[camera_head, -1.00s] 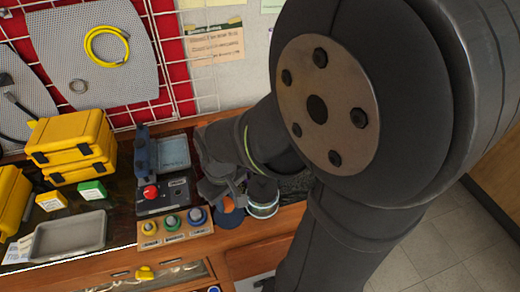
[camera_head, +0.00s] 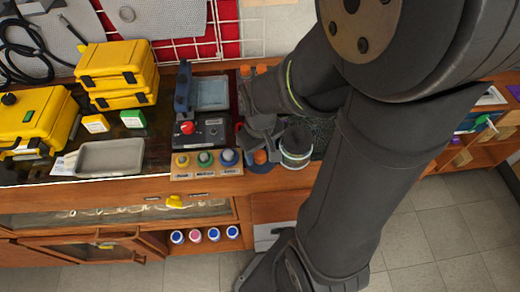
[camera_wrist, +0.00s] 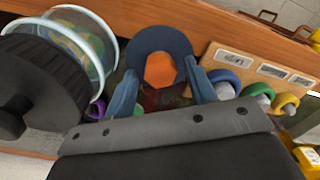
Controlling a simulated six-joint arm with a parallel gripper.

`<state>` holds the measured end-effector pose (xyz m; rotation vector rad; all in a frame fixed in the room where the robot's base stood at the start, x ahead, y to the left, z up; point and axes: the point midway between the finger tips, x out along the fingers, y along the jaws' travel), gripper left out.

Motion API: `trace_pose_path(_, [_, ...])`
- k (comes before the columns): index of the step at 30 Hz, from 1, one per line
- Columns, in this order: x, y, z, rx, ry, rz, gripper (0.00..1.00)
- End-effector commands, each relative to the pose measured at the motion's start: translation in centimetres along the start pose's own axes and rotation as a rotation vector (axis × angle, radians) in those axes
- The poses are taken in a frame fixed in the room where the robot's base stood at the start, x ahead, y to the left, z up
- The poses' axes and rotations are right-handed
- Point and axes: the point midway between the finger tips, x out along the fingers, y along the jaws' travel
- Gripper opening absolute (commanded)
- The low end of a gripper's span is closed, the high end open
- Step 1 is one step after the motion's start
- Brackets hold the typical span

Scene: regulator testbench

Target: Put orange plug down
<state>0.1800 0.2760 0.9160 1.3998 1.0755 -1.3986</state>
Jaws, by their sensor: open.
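The orange plug (camera_head: 260,157) stands near the bench's front edge, right of the wooden plug holder (camera_head: 208,173). In the wrist view the plug (camera_wrist: 160,70) shows an orange six-sided middle and a dark blue ring. My gripper (camera_wrist: 161,84) is open, with a blue finger on either side of the plug's lower part. I cannot tell whether either finger touches it. In the head view my gripper (camera_head: 258,138) is partly hidden by my arm. The plug's base is hidden.
A clear jar (camera_head: 296,146) stands close to the right of the plug. The holder carries yellow, green and blue plugs. A box with a red button (camera_head: 187,127) is behind it. A grey tray (camera_head: 110,157) and yellow cases (camera_head: 117,67) are at the left.

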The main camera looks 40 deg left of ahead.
Motion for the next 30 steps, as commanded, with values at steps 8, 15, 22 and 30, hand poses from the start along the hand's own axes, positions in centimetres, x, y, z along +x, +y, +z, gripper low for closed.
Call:
trace_pose_path(8, [-1.2, 0.0, -0.1, 0.0, 0.003, 0.001, 0.51])
trace_pose_path(15, [-5.4, 0.0, -0.1, 0.0, 0.007, 0.002, 0.51])
trace_pose_path(22, [-9.9, 0.0, -0.1, 0.0, 0.005, 0.001, 0.51])
trace_pose_path(30, [-12.3, 0.0, 0.0, 0.0, 0.001, 0.0, 0.51])
